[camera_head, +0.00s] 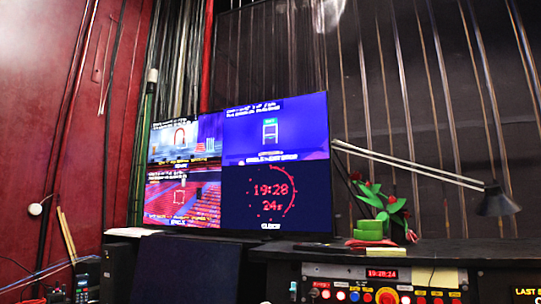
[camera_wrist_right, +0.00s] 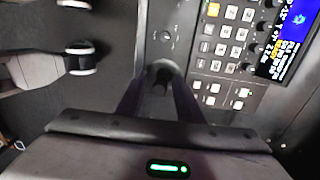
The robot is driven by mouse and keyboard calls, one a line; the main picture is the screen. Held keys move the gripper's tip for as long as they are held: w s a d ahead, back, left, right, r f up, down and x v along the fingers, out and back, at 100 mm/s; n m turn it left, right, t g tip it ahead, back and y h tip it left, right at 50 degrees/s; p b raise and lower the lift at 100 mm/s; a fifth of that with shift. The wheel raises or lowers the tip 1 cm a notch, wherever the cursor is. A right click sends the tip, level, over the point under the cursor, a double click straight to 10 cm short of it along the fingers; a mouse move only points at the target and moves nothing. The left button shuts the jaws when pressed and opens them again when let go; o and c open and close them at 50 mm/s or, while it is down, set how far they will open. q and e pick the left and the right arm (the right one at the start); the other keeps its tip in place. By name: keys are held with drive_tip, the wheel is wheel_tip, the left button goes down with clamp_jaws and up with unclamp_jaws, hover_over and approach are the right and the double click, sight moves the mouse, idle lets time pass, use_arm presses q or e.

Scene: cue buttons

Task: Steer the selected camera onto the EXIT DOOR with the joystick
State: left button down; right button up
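The monitor (camera_head: 237,165) stands in the head view with four panes. Its upper right pane (camera_head: 275,130) is blue and shows a door-like shape with a green sign above it; the lettering is too blurred to read. In the right wrist view the dark joystick (camera_wrist_right: 160,72) stands upright from a grey panel. My right gripper (camera_wrist_right: 160,84) has its two dark fingers on either side of the joystick and seems closed on it; the fingertips partly hide it. My left gripper cannot be made out in either view.
The console (camera_head: 375,285) has lit buttons and a red clock display. A desk lamp (camera_head: 497,203) and a red-flowered plant (camera_head: 380,205) stand behind it. A keypad (camera_wrist_right: 225,40) and small screen (camera_wrist_right: 287,40) lie right of the joystick. Grey parts with dark ends sit at left.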

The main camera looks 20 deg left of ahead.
drive_tip(key=shift+r, duration=0.1)
drive_tip(key=shift+r+p, duration=1.8)
drive_tip(key=shift+r, duration=1.9)
drive_tip(key=shift+f, duration=0.1)
